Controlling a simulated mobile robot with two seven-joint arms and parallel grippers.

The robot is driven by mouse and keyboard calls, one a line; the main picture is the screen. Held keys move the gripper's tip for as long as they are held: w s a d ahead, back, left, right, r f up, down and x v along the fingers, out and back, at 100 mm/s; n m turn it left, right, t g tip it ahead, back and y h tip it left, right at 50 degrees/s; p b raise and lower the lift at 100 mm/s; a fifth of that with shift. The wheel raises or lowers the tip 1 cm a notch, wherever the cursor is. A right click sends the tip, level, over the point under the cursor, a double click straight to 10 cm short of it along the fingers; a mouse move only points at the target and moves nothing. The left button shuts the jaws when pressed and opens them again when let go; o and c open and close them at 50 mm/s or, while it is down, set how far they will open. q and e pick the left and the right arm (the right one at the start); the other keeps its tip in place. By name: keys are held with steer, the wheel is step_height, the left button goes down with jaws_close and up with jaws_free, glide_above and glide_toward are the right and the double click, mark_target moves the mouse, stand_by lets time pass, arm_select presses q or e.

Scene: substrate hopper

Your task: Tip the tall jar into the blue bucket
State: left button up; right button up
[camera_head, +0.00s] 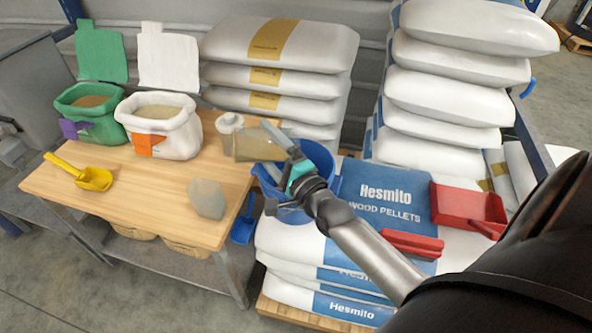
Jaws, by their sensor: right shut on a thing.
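The tall jar (256,146) is a see-through vessel with tan contents. It appears tilted at the right edge of the wooden table, beside and partly above the blue bucket (328,190). My right gripper (277,146) comes in from the lower right and is shut on the jar; its fingers and wrist hide part of the jar and the bucket. The blue bucket stands on the stacked pellet bags, and its inside is mostly hidden by my arm. I cannot tell whether anything has poured out. My left gripper is not in view.
The wooden table (110,185) holds a green bag (90,115), a white bag (160,125), a yellow scoop (90,178), a greyish clear container (207,198) and a whitish vessel (229,122). A blue scoop (244,226) hangs by the table's edge. A red dustpan (465,205) lies right.

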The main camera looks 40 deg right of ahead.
steer(key=shift+d+r+m, duration=0.2)
steer(key=shift+r+m, duration=0.05)
steer(key=shift+m, duration=0.15)
steer(key=shift+s+d+r+m+t+b, duration=0.2)
steer(key=shift+r+m+t+b, duration=0.15)
steer(key=shift+m, duration=0.25)
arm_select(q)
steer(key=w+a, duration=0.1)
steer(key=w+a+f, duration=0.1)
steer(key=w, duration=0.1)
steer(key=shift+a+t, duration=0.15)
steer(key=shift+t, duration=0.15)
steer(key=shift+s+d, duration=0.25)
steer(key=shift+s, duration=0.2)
arm_select(e)
steer(key=shift+h, duration=0.3)
